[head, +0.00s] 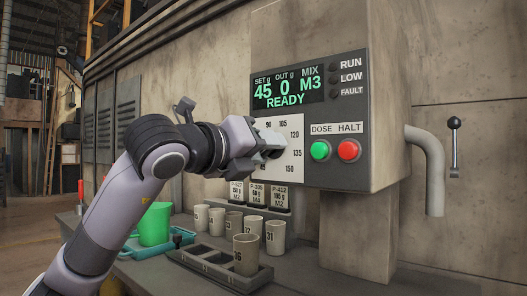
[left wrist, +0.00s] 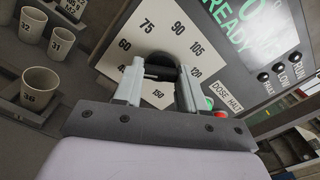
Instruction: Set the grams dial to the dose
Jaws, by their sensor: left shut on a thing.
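The grams dial (head: 279,137) is a dark knob on a white scale plate (head: 295,158) on the control box. My left gripper (head: 268,143) reaches it from the left and is shut on the knob, hiding much of it. In the left wrist view the two fingers (left wrist: 160,90) sit on either side of the dark knob (left wrist: 162,62), with scale numbers around it. The knob's pointer cannot be made out. The display (head: 288,91) reads SET 45 g, OUT 0 g, MIX M3, READY. My right gripper is not in view.
Right of the dial are a green DOSE button (head: 320,150) and a red HALT button (head: 348,150). Below stand cards (head: 280,196) with small writing, several numbered cups, and a dark rack (head: 200,268) holding cup 36 (head: 246,255). A green container (head: 155,225) stands left.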

